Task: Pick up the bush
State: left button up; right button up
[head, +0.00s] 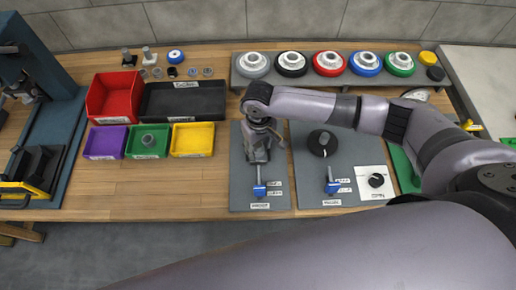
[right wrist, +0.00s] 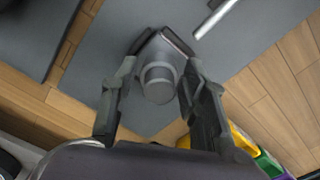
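My right gripper (head: 257,152) points down over the left grey panel on the table. In the right wrist view, my right gripper (right wrist: 162,72) is open, with its fingers on either side of a grey cylinder, which may be the bush (right wrist: 158,82). This cylinder is in front of a grey angular block (right wrist: 163,48); a gap shows on each side between it and the fingers. In the head view the gripper hides most of it. Another small grey cylindrical part (head: 148,139) is in the green bin (head: 137,149). My left gripper is not in view.
A blue-handled clamp (head: 260,189) is just in front of the gripper. A black knob (head: 323,143) is on the panel to the right. Red (head: 101,99) and yellow bins (head: 193,152) stand left. A rack of coloured rings (head: 240,80) lies behind. Bare wood shows front left.

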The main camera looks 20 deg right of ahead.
grip_shut()
jog(key=shift+r, duration=0.1)
dwell(0.3)
notch_tip(320, 180, up, 20)
jog(key=b, duration=0.2)
dwell(0.3)
notch_tip(320, 180, up, 6)
jog(key=p, duration=0.9)
dwell(0.8)
